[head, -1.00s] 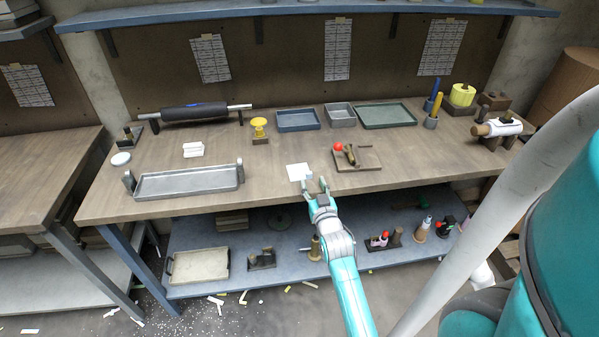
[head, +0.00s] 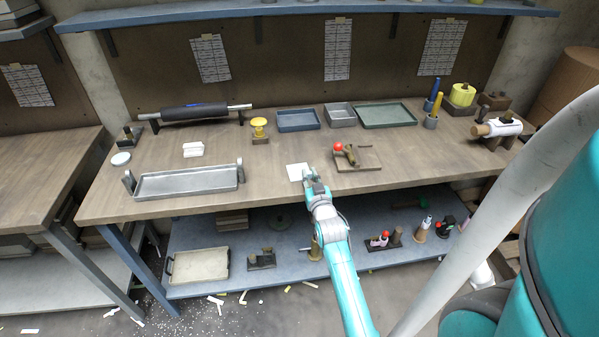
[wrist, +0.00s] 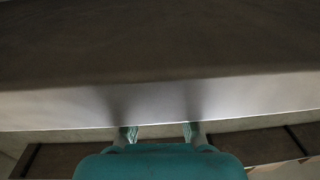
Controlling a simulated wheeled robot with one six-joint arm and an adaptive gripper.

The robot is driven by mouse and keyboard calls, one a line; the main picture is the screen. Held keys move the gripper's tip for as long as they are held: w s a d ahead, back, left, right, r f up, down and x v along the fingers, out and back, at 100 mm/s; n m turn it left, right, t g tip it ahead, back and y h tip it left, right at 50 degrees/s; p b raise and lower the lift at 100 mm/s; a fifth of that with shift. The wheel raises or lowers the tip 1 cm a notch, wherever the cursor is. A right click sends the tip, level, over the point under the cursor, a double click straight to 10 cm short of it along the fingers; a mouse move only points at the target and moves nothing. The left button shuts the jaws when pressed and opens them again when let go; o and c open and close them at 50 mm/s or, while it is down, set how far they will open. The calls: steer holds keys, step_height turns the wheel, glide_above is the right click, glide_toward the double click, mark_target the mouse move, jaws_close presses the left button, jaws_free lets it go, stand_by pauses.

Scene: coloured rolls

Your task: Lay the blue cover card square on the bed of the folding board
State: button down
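The folding board (head: 370,164), a brown wooden frame with a red knob and dark fitting, lies on the workbench right of my gripper. A small whitish card or sheet (head: 295,173) lies flat on the bench, left of the board. I cannot make out a blue card in these frames. My gripper (head: 311,173) is just right of the whitish card, over the bench's front part. In the wrist view my gripper (wrist: 159,132) has its two fingertips apart, with nothing visible held. The pale band ahead of them is too plain to identify.
Blue (head: 298,121), grey (head: 340,115) and green (head: 386,115) trays stand at the back. A long grey tray (head: 187,182) lies at the left front, and a white block (head: 193,149) stands behind it. Bare bench separates it from the card.

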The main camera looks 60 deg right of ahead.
stand_by(0.6)
steer(key=shift+r, duration=3)
